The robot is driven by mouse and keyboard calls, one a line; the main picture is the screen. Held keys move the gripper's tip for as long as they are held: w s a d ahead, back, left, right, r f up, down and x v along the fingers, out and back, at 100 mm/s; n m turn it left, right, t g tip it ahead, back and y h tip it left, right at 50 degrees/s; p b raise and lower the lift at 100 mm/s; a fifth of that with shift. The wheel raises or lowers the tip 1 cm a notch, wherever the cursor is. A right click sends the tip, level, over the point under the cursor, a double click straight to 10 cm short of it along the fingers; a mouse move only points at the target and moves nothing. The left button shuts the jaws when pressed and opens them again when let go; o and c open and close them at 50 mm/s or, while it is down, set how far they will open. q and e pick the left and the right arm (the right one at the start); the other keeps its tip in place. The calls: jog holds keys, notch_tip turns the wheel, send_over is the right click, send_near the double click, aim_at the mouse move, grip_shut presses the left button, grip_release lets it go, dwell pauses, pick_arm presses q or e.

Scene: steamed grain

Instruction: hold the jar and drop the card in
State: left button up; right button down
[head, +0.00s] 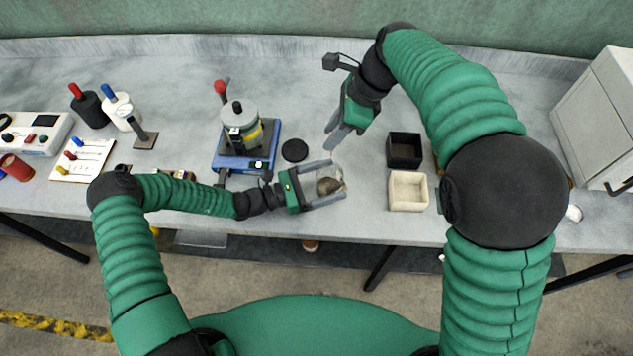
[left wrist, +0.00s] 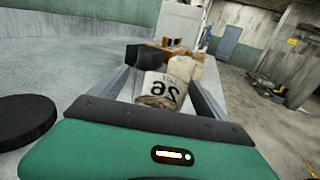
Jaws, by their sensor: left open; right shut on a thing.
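The jar (head: 327,186) is a small round vessel with a brownish inside, at the front edge of the bench. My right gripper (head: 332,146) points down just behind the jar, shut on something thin. I cannot clearly make out the card; it is probably what the right gripper holds.
A black disc (head: 295,150) lies behind my left gripper. A black box (head: 404,137) and a cream box (head: 408,207) stand to the right. A blue-based device (head: 229,162) stands left of the disc. The bench's front edge is close to the jar.

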pick_arm(q)
jog(key=shift+a, duration=0.3)
jog(key=shift+c, duration=0.4)
pick_arm(e)
jog(key=shift+a, duration=0.4)
pick_arm(q)
jog(key=shift+d, duration=0.5)
jog(key=c, duration=0.9)
pick_arm(e)
jog(key=shift+d, duration=0.55)
pick_arm(q)
jog(key=shift+a, duration=0.1)
jog(key=c, duration=0.5)
pick_arm(e)
jog(key=shift+a, duration=0.1)
pick_arm(q)
jog(key=shift+a, duration=0.2)
jog(key=c, duration=0.3)
pick_arm(e)
jog(key=shift+a, duration=0.25)
pick_arm(q)
jog(key=shift+d, duration=0.1)
jog(key=shift+c, duration=0.2)
pick_arm(e)
jog(key=shift+d+f, duration=0.15)
jog(key=shift+f, duration=1.45)
send_over(330, 167)
jog(key=s, duration=0.3)
jog(key=shift+s+f, duration=0.15)
jog(key=shift+f, duration=4.8)
